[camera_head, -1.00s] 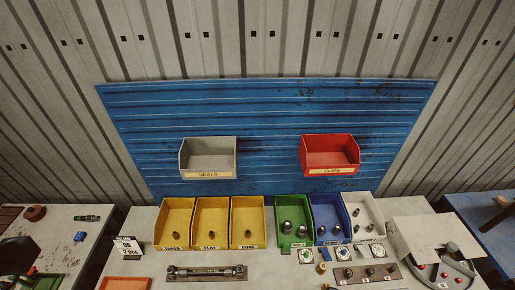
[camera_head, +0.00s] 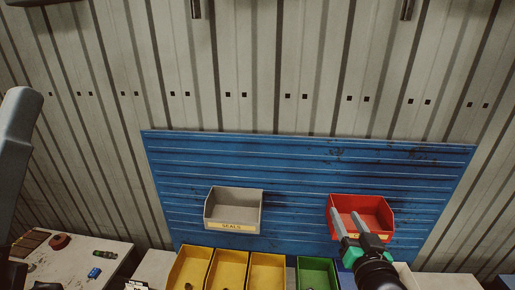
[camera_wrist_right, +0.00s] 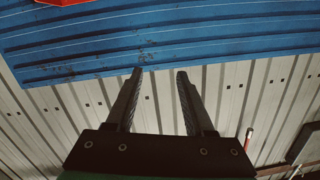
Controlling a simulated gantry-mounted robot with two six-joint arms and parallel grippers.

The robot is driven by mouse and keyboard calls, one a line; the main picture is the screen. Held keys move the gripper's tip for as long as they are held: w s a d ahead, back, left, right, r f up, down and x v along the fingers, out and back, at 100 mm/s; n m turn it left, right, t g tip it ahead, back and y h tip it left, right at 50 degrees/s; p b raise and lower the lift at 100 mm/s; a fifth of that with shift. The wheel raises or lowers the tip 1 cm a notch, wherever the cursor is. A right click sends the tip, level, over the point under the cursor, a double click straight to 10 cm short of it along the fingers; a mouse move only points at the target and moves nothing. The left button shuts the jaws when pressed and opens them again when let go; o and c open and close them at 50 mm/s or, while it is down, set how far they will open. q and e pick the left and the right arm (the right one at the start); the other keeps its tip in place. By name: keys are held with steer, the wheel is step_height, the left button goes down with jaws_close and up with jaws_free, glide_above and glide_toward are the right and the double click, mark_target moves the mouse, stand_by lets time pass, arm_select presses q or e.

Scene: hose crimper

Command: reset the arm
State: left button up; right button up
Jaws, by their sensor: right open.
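My right gripper (camera_head: 347,228) is at the lower right of the head view, in front of the red bin (camera_head: 375,209) and covering part of it. Its two fingers are apart with nothing between them. The right wrist view shows the same open fingers (camera_wrist_right: 159,74) pointing toward the wall. A grey arm link of mine shows at the left edge of the head view. The left gripper is not visible.
The blue louvred panel (camera_head: 292,165) holds the grey SEALS bin (camera_head: 232,203) and the red bin. Yellow bins (camera_head: 228,267) and a green bin (camera_head: 317,270) stand below. A side table (camera_head: 75,259) with small items is at left.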

steer(key=s+a+r+t, duration=0.1)
steer(key=s+r+t, duration=0.15)
steer(key=r, duration=0.55)
steer(key=s+a+r+t, duration=0.1)
steer(key=s+r+t, duration=0.15)
steer(key=r, duration=0.55)
steer(key=s+r+n+t+y, duration=0.2)
steer(key=s+r+t, duration=0.3)
steer(key=s+r, duration=1)
steer(key=shift+s+a+r+n+t+y, duration=0.2)
steer(key=shift+s+a+n+t+y, duration=0.15)
steer(key=shift+s+n, duration=0.55)
